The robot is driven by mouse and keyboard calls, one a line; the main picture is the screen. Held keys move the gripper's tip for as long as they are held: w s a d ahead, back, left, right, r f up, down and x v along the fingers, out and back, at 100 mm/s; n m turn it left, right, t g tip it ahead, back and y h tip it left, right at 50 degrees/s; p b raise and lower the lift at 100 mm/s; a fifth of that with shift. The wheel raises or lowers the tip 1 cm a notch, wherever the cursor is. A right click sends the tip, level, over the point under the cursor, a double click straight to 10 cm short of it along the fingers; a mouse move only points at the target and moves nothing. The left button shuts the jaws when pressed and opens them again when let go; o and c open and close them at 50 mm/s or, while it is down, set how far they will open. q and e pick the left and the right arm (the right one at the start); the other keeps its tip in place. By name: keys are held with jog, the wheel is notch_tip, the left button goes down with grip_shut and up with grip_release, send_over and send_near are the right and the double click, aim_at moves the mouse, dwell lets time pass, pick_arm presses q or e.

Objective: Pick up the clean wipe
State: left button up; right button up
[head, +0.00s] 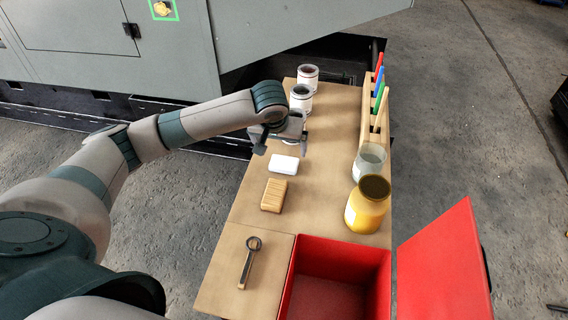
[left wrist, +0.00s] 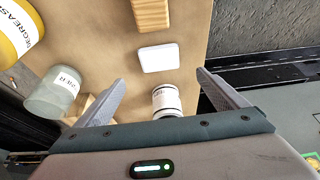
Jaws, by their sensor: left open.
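The clean wipe appears to be the white, rounded rectangular pad (head: 284,164) lying flat on the wooden bench top; it also shows in the left wrist view (left wrist: 159,58). My left gripper (head: 283,147) is open and empty, above the bench just behind the pad. In the left wrist view the spread fingers (left wrist: 160,90) point toward the pad, which lies beyond their tips and is not between them. My right gripper is not in view.
A ridged tan block (head: 274,195) lies just in front of the pad. White jars (head: 301,97) stand behind. A glass jar (head: 370,160) and yellow degreaser jar (head: 367,204) stand right, near a marker rack (head: 365,125). A ring-ended tool (head: 249,262) and red bin (head: 338,252) are nearer.

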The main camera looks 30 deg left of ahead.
pick_arm(q)
send_over(284, 162)
jog(key=s, duration=0.2)
jog(key=f, duration=0.4)
jog(key=shift+s+d+f, duration=0.1)
jog(key=shift+d+f, duration=0.15)
jog(key=shift+f, duration=0.25)
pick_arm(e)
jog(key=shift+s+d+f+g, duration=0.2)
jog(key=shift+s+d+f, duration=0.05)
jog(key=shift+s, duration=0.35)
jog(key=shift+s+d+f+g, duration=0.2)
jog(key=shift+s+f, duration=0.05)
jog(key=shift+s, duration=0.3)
pick_arm(q)
jog(key=shift+f+p, duration=0.1)
jog(key=shift+p, duration=0.2)
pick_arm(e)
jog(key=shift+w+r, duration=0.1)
